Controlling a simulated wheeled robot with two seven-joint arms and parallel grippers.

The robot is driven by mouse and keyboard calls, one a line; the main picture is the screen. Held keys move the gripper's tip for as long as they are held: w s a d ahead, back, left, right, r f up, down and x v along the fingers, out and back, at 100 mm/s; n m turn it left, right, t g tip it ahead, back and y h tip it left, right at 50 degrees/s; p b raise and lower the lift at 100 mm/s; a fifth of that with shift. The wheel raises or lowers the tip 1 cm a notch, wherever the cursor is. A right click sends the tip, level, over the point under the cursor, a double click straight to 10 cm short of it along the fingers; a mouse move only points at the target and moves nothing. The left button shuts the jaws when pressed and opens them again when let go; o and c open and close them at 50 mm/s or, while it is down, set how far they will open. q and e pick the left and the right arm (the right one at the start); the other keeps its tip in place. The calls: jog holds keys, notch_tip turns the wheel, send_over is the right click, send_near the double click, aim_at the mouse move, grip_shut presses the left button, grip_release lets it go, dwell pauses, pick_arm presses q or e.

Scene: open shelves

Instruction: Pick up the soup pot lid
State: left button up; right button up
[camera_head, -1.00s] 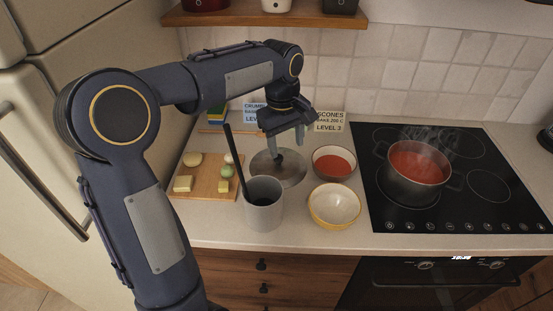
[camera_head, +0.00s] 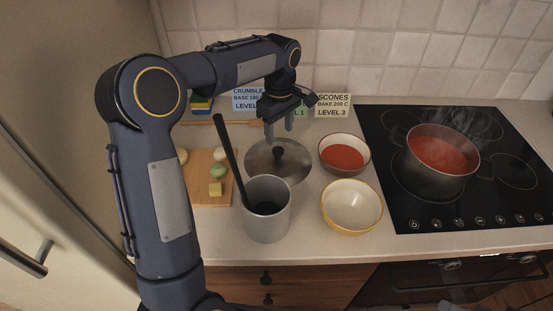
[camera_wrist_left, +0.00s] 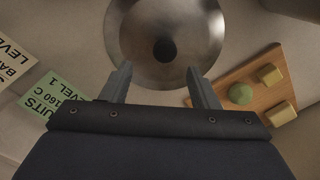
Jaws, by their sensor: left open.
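The soup pot lid (camera_head: 262,163) is a round grey metal disc with a dark knob (camera_head: 278,151), lying on the counter behind the grey utensil holder. The lid (camera_wrist_left: 135,38) also shows at the top of the left wrist view, with its knob (camera_wrist_left: 164,50) between and ahead of the fingertips. My left gripper (camera_head: 278,133) is open and empty, pointing down above the far part of the lid; its two fingers also show in the left wrist view (camera_wrist_left: 158,76). The soup pot (camera_head: 441,158) of red soup steams on the hob. My right gripper is not in view.
The grey holder (camera_head: 267,222) with a dark utensil stands just in front of the lid. A bowl of red sauce (camera_head: 344,155) and an empty yellow-rimmed bowl (camera_head: 351,207) stand right of it. A cutting board (camera_head: 205,192) with food lies left. Recipe cards (camera_head: 333,105) stand behind.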

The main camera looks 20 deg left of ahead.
aim_at(278, 150)
pick_arm(q)
jog(key=f, duration=0.4)
jog(key=shift+s+f+p, duration=0.4)
jog(key=shift+f, duration=0.6)
grip_shut()
